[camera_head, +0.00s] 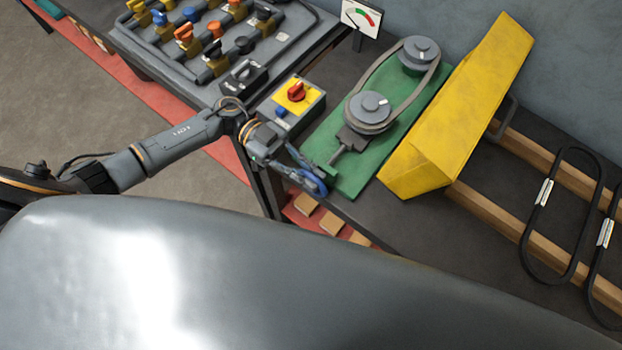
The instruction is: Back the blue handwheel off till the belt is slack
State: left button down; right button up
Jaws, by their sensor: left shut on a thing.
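The blue handwheel (316,186) sits at the near end of a screw on the green base plate (358,182). My left gripper (310,178) comes in from the left and is shut on the handwheel, partly covering it. The belt (384,72) runs around two grey pulleys, a near one (369,104) and a far one (420,50). The near pulley stands on a dark slide block (352,139) joined to the screw. How tight the belt is cannot be told from here. My right gripper is not in view.
A yellow guard (460,110) stands right of the base plate. A switch box with a red knob (296,92) is behind my left gripper. A gauge card (361,17) stands at the back.

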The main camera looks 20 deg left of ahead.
aim_at(301, 170)
pick_arm(q)
jog(key=shift+a+f+h+b, duration=0.1)
jog(key=shift+h+b, duration=0.3)
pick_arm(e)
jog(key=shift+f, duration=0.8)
pick_arm(q)
jog(key=c, duration=1.6)
grip_release()
jog(key=shift+a, duration=0.15)
jog(key=v, duration=0.7)
jog(key=shift+w+a, duration=0.1)
jog(key=shift+w, duration=0.05)
jog(key=shift+f, duration=0.1)
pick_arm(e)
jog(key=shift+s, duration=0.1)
